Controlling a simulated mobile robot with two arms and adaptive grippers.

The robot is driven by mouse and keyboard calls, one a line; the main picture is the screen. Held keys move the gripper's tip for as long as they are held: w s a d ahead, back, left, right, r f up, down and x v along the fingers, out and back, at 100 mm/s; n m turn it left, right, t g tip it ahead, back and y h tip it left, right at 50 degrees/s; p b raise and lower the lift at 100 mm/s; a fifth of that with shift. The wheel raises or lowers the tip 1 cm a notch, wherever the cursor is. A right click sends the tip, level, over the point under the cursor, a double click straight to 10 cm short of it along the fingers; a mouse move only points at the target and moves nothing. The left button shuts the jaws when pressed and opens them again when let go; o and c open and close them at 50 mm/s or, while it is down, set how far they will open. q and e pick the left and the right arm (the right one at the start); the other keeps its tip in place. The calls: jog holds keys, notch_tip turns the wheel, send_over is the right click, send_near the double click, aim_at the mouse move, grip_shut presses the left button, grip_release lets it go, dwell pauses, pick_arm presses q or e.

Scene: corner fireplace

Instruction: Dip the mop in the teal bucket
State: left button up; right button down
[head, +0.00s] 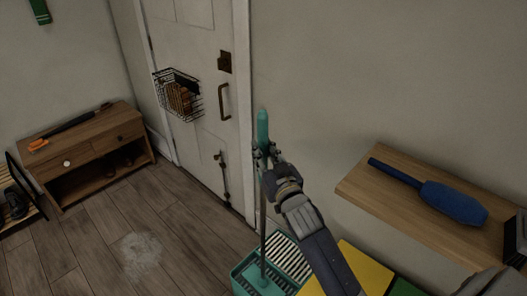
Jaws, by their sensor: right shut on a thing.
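The mop has a teal grip (262,125) at its top and a thin grey pole that runs almost straight down. My right gripper (262,162) is shut on the mop just below the teal grip. The teal bucket (240,279) stands on the floor at the bottom of the view, with a slatted wringer (287,257) on its right part. The pole's lower end reaches a teal piece inside the bucket's outline, left of the wringer. I cannot tell how deep it sits. The picture's lower edge cuts off the bucket's front. My left gripper is not in view.
A yellow surface (366,270) lies right of the bucket, partly behind my arm. A wooden wall shelf (400,199) holds a blue duster (452,202). A white door (190,50) with a wire basket (178,96) stands behind. A wooden cabinet (78,150) is left; floor between is open.

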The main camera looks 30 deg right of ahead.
aim_at(265, 116)
jog(key=shift+f, duration=0.3)
dwell(0.8)
notch_tip(265, 116, up, 12)
jog(key=p, duration=1.2)
jog(key=shift+r, duration=0.15)
dwell(0.9)
